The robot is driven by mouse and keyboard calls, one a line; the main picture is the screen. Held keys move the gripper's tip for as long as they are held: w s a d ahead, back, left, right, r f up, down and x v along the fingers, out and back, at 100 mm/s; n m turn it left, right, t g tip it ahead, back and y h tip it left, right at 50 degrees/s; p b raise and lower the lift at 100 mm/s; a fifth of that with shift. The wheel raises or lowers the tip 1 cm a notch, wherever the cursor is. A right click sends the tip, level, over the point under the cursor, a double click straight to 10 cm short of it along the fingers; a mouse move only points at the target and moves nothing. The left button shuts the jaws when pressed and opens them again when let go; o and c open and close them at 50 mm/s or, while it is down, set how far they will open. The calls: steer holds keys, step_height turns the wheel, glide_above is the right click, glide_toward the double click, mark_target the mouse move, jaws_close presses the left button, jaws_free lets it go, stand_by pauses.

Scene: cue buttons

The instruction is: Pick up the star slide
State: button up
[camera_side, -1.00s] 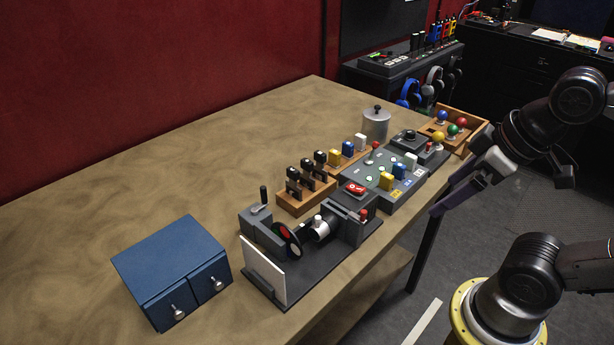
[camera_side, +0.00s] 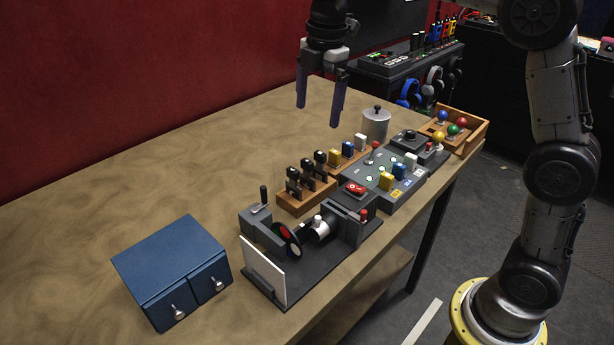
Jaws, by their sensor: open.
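Several dark upright slides (camera_side: 307,168) stand in a row in a wooden rack (camera_side: 305,198) in the middle of the table. Their markings are too small to read, so I cannot tell which one is the star slide. My gripper (camera_side: 319,115) is open and empty, with its fingers pointing down. It is high in the picture, above and behind the rack, and touches nothing.
A projector-like device (camera_side: 320,230) with a white screen (camera_side: 262,270) stands in front of the rack. A blue drawer box (camera_side: 170,258) is at the front left. A grey button panel (camera_side: 385,180), metal canister (camera_side: 376,122) and ball tray (camera_side: 476,137) are to the right. The left tabletop is clear.

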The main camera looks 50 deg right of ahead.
glide_above(307, 169)
step_height(307, 169, down, 4)
steer(key=shift+g, duration=0.6)
step_height(307, 169, down, 9)
steer(key=shift+w+f, duration=0.15)
steer(key=shift+w+d+f, duration=0.1)
steer(key=shift+d+f, duration=0.05)
steer(key=shift+f, duration=0.9)
steer(key=shift+w+d+f, duration=0.1)
steer(key=shift+f, duration=0.95)
steer(key=shift+w+d+f, duration=0.1)
steer(key=shift+d+f, duration=0.05)
steer(key=shift+f, duration=0.9)
steer(key=c, duration=1.5)
steer(key=shift+r, duration=0.1)
step_height(307, 169, up, 28)
steer(key=shift+f, duration=0.1)
